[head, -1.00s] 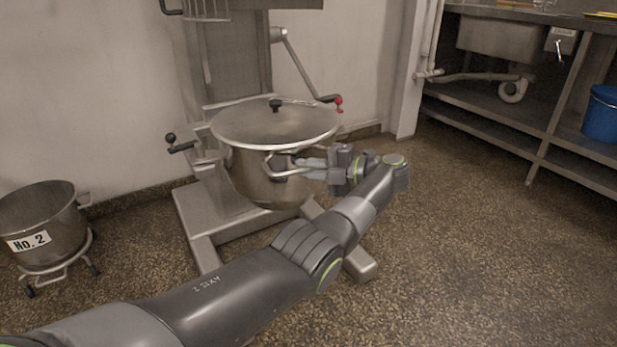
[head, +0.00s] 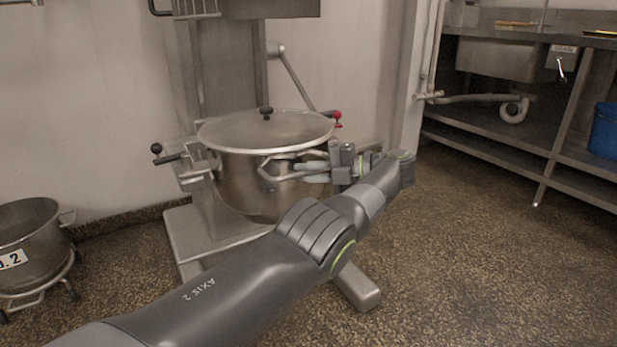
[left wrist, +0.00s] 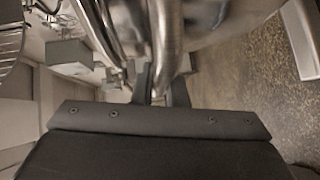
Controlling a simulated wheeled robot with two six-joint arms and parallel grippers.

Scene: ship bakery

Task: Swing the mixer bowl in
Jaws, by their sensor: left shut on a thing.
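The mixer bowl (head: 240,187) is a steel bowl with a lid (head: 262,131) that has a black knob. It sits at the mixer stand (head: 215,90), over its base. My left gripper (head: 290,172) reaches in from the right side of the bowl and is shut on the bowl's front handle (head: 262,168). In the left wrist view the fingers (left wrist: 160,88) close around a metal bar, with the bowl's blurred steel side beyond. My right gripper is not in view.
A second bowl marked No. 2 (head: 35,245) stands on a wheeled dolly at the left. A lever with a red knob (head: 336,117) is behind the bowl. Steel shelving (head: 490,150) with a blue bucket (head: 605,132) stands at the right. The floor between is clear.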

